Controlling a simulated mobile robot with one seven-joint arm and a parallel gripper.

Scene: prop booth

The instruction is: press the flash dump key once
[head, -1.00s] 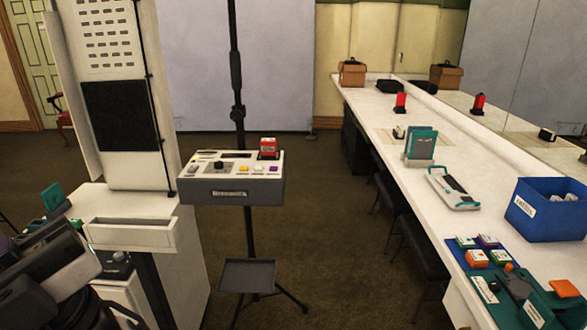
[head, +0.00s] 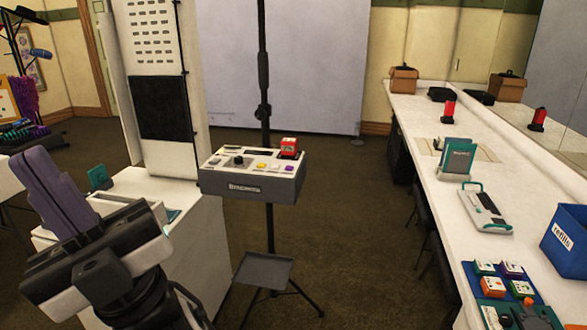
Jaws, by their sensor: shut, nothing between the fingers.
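A grey control box (head: 250,186) with a white top stands on a black pole stand near the middle of the head view. Its top carries a dark knob (head: 238,161), a yellow key (head: 261,166), a purple key (head: 289,167) and other small keys. The labels are too small to read, so I cannot tell which is the flash dump key. A red block (head: 289,144) stands at the back right of the top. My gripper (head: 28,155), with purple fingers, is at the lower left, shut and empty, pointing up, apart from the box.
A white booth cabinet (head: 153,200) stands close left of the box. A small grey tray (head: 262,268) sits low on the stand, above the tripod legs. A long white counter (head: 455,205) at right holds a blue bin (head: 566,245) and coloured blocks. Carpet between is clear.

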